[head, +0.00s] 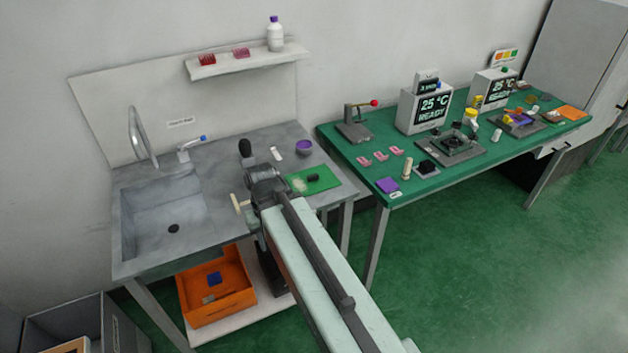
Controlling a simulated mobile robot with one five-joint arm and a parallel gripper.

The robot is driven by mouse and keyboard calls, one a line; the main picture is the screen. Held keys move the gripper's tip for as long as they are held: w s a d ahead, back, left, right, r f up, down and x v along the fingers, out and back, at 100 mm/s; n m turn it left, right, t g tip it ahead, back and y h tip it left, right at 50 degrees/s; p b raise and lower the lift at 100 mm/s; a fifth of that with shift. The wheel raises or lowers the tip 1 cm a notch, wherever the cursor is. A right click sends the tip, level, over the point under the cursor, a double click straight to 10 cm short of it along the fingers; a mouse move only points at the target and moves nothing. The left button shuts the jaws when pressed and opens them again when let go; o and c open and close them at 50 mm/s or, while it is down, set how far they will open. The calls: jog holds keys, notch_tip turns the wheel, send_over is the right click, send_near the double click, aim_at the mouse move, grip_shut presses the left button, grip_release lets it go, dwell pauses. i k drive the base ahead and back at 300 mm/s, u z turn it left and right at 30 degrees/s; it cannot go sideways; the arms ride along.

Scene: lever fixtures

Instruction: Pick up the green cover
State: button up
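No thing is plainly a cover. A flat green rectangular piece (322,182) lies on the grey sink bench, right of my arm's end, with a pale patch and a small dark item on it. I cannot tell if it is the green cover. A small green knob (504,70) also shows on top of the right-hand display box. My gripper (249,188) is over the front of the sink bench, left of the green piece and apart from it. Its fingers are too small and hidden by the arm to tell open from shut.
The sink basin (166,218) is at left, with a tap (142,138) behind it. The green table (375,131) at right is crowded with devices. An orange crate (216,287) sits below the bench.

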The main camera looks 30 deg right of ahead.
aim_at(319, 179)
jog(key=u, duration=2.95)
jog(key=k, duration=0.9)
jog(key=z, duration=1.35)
jog(key=i, duration=1)
jog(key=u, duration=0.1)
